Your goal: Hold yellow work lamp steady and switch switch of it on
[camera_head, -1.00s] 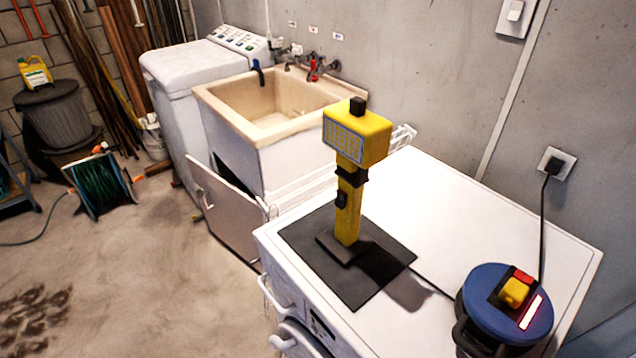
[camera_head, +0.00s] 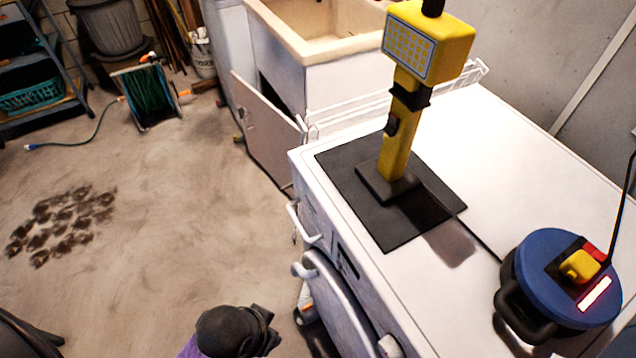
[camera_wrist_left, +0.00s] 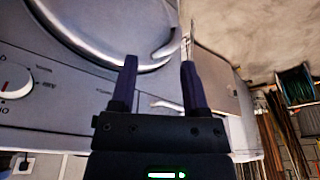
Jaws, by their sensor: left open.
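The yellow work lamp (camera_head: 438,45) stands upright on a black mat (camera_head: 350,190) on top of the white front-loading machine. Its lit-panel face points left, and the panel looks pale, with a grid pattern. A small dark switch (camera_head: 392,125) sits on the left side of its yellow stem. My left arm's dark end (camera_head: 235,330) shows at the bottom of the head view, low in front of the machine and well apart from the lamp. In the left wrist view my left gripper (camera_wrist_left: 158,65) is open and empty, facing the machine's front. My right gripper is not seen.
A blue cable reel (camera_head: 560,280) with a glowing red strip stands on the machine's right side. A white wire rack (camera_head: 360,110) and a sink (camera_head: 300,35) lie behind. The machine's round door (camera_head: 340,300) and handles stick out in front.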

